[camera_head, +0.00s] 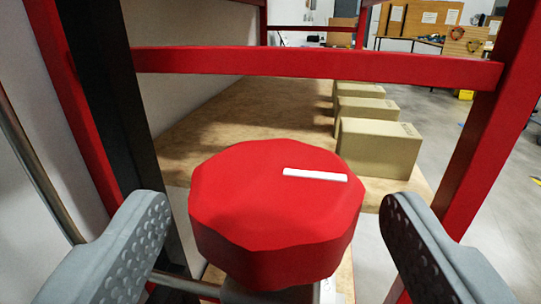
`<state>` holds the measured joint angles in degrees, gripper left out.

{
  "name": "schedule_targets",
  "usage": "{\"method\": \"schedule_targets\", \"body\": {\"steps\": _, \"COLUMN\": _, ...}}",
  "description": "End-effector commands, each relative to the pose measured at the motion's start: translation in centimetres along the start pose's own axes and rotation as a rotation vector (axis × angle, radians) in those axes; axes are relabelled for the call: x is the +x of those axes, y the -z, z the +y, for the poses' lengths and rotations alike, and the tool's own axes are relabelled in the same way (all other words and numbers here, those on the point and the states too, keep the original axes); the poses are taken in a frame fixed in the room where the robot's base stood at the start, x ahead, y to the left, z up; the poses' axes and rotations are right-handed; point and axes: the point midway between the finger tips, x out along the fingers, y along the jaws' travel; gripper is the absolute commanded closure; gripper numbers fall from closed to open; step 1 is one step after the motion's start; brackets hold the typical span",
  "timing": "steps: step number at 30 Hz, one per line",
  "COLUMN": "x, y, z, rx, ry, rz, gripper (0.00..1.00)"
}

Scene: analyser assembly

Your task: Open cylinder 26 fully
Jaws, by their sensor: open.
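A red, many-sided knob with a white bar marker on top (270,215) fills the lower middle of the view. The marker lies right of the knob's centre and runs nearly left to right. No number shows, so I cannot tell whether this is cylinder 26. My gripper (278,230) is open, with one grey dimpled finger to the left of the knob and one to the right. Gaps show between the fingers and the knob's sides, and nothing is held. What lies under the knob is mostly hidden.
A red crossbar (320,67) spans the view beyond the knob. A red post (480,130) stands at the right, and dark and red posts stand at the left. Several tan boxes (378,148) sit on a brown board (230,125) behind. Open floor lies at the right.

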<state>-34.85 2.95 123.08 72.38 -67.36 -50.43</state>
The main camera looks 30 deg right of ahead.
Motion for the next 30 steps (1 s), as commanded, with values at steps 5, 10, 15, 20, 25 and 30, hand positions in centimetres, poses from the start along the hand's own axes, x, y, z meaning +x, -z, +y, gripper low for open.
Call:
{"method": "schedule_targets", "body": {"steps": 5, "x": 2.6, "y": -0.1, "z": 0.0, "rx": 0.000, "ry": -0.002, "rz": 0.000, "gripper": 0.27}}
{"method": "schedule_targets", "body": {"steps": 10, "x": 4.0, "y": 0.0, "z": 0.0, "rx": 0.000, "ry": 0.000, "rz": 0.001, "gripper": 0.27}}
{"method": "schedule_targets", "body": {"steps": 15, "x": 4.4, "y": 0.0, "z": 0.0, "rx": 0.000, "ry": 0.001, "rz": 0.000, "gripper": 0.27}}
{"method": "schedule_targets", "body": {"steps": 20, "x": 4.4, "y": 0.0, "z": 0.0, "rx": 0.000, "ry": 0.001, "rz": 0.000, "gripper": 0.27}}
{"method": "schedule_targets", "body": {"steps": 25, "x": 4.4, "y": 0.0, "z": 0.0, "rx": 0.000, "ry": 0.001, "rz": 0.000, "gripper": 0.54}}
{"method": "schedule_targets", "body": {"steps": 30, "x": 4.4, "y": 0.0, "z": 0.0, "rx": 0.000, "ry": 0.001, "rz": 0.001, "gripper": 0.71}}
